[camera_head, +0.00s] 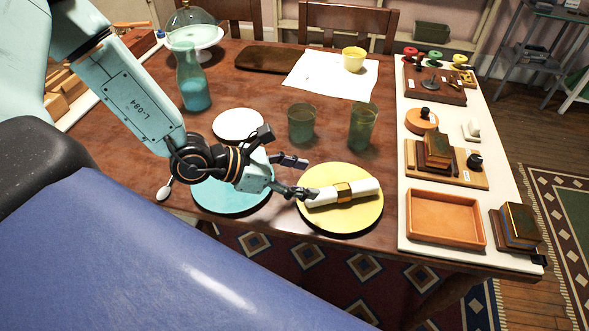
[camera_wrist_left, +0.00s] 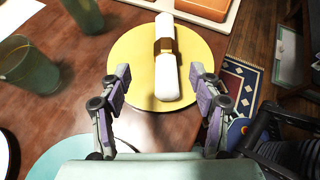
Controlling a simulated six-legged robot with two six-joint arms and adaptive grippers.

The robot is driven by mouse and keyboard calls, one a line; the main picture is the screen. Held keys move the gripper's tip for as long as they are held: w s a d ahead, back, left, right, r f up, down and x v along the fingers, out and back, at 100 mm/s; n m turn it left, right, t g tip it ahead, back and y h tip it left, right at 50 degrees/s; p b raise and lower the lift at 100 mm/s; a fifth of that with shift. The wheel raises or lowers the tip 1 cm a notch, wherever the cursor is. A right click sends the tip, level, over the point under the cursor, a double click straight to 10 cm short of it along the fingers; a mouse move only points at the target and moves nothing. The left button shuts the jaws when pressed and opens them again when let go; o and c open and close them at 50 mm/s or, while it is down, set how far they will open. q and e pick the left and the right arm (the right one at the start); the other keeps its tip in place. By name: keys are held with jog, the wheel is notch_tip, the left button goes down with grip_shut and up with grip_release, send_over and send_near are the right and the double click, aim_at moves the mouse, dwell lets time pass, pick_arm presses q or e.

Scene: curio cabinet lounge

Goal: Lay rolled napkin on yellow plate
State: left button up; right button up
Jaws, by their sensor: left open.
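The rolled napkin (camera_head: 343,193) is white with a gold-brown band around its middle. It lies across the yellow plate (camera_head: 341,219), with one end close to the plate's right rim. In the left wrist view the napkin (camera_wrist_left: 167,76) lies along the yellow plate (camera_wrist_left: 131,62), ahead of the fingers. My left gripper (camera_head: 297,177) is open at the plate's left edge, its fingers apart and nothing between them. In the left wrist view the left gripper (camera_wrist_left: 162,92) has its fingers spread on either side of the napkin's near end. My right gripper is not in view.
A turquoise plate (camera_head: 232,202) lies under my left arm. Green glasses (camera_head: 301,122) (camera_head: 363,126) stand behind the yellow plate. An orange tray (camera_head: 445,218) sits on a white board to the right. A blue bottle (camera_head: 192,80) stands back left.

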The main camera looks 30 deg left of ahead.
pick_arm(q)
jog(key=shift+s+a+r+p, duration=0.35)
jog(key=shift+s+a+r, duration=0.05)
jog(key=shift+a, duration=0.05)
jog(key=s+f+m+g+y, duration=0.4)
jog(key=s+f+m, duration=0.3)
jog(key=s+m, duration=0.5)
jog(key=s+f+m+g+y, duration=0.4)
jog(key=s+f+m, duration=0.4)
jog(key=s+m, duration=0.3)
jog(key=m, duration=0.3)
jog(key=shift+s+a+y, duration=0.35)
jog(key=shift+a+y, duration=0.05)
